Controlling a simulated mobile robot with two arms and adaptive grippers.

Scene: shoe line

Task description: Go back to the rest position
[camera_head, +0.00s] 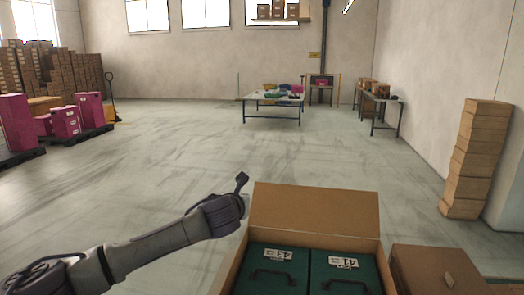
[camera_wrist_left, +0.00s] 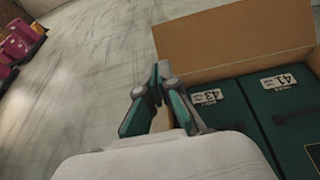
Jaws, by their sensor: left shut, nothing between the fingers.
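My left arm reaches in from the left in the head view. Its gripper (camera_head: 241,181) is beside the open cardboard box (camera_head: 312,213), near the raised flap's left edge. In the left wrist view the fingers of my left gripper (camera_wrist_left: 158,88) are together with nothing between them, in front of the box's left side. Two dark green shoe boxes with handles and white labels, a left one (camera_head: 258,284) and a right one (camera_head: 350,284), sit in the cardboard box. In the left wrist view the labels read 43 and 41. My right gripper is not in view.
A closed brown box (camera_head: 425,262) stands right of the open box. A stack of cartons (camera_head: 476,160) stands at the right wall. A table with coloured items (camera_head: 272,100) is far back. Pink boxes (camera_head: 66,122) are on pallets at left. The floor left of the box is clear.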

